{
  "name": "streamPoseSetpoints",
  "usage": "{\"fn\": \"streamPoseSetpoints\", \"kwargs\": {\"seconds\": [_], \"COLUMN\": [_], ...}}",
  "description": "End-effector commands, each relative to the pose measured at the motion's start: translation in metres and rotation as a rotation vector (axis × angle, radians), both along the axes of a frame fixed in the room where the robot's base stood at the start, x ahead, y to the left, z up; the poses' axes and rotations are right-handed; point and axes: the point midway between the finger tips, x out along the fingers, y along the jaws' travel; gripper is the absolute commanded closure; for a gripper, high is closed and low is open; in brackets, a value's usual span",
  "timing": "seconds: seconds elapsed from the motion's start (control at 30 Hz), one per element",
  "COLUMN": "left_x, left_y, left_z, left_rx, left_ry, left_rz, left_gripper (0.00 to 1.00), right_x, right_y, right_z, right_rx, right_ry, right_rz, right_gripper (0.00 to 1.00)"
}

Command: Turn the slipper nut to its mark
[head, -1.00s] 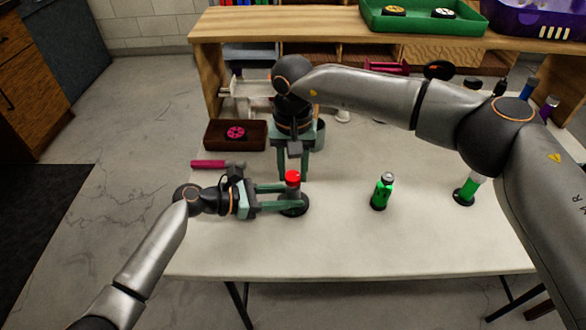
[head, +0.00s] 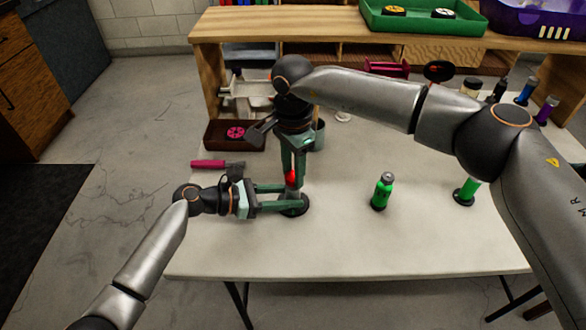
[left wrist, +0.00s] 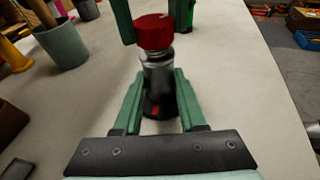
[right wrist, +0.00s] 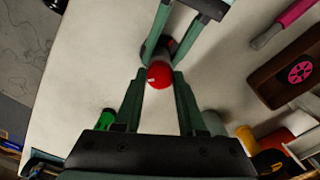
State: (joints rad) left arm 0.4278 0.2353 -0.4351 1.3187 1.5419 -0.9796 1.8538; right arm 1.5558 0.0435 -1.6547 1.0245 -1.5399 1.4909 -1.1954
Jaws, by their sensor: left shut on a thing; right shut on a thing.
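The slipper nut is a red knob (head: 291,178) on top of a grey post (left wrist: 158,78) with a round black base (head: 297,210). The nut carries a white line on top, seen in the left wrist view (left wrist: 154,34) and the right wrist view (right wrist: 159,75). A red mark (left wrist: 155,111) shows low on the post's base. My left gripper (head: 286,197) is shut around the post from the left. My right gripper (head: 295,176) points down from above and is shut on the red nut. Its fingers partly hide the nut in the head view. The post stands upright.
A green bottle (head: 382,191) stands to the right, and a green-and-black one (head: 466,191) further right. A brown tray (head: 218,141) with a pink wheel (head: 236,132) and a pink-handled tool (head: 208,164) lie left. A wooden shelf (head: 330,22) runs behind. The table's front is clear.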

Motion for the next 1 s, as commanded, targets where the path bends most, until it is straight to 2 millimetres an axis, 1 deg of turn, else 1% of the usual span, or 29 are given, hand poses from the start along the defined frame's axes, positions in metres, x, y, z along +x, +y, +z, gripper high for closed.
{"fn": "streamPoseSetpoints", "kwargs": {"seconds": [0.6, 0.8, 1.0], "left_x": [0.0003, 0.0002, 0.0001], "left_y": [0.0007, 0.0007, 0.0006], "left_z": [-0.0009, -0.0010, -0.0010], "left_rx": [0.002, 0.002, 0.002], "left_ry": [0.001, 0.001, 0.001], "left_rz": [0.002, 0.001, 0.001], "left_gripper": [1.00, 1.00, 1.00], "right_x": [-0.0001, -0.0001, -0.0001], "right_y": [0.0002, 0.0002, 0.0000], "right_z": [0.0006, 0.0006, 0.0005], "right_rx": [0.001, 0.001, 0.000], "right_ry": [0.000, 0.000, 0.000], "right_rz": [-0.571, -0.712, -0.805], "right_gripper": [1.00, 1.00, 1.00]}}
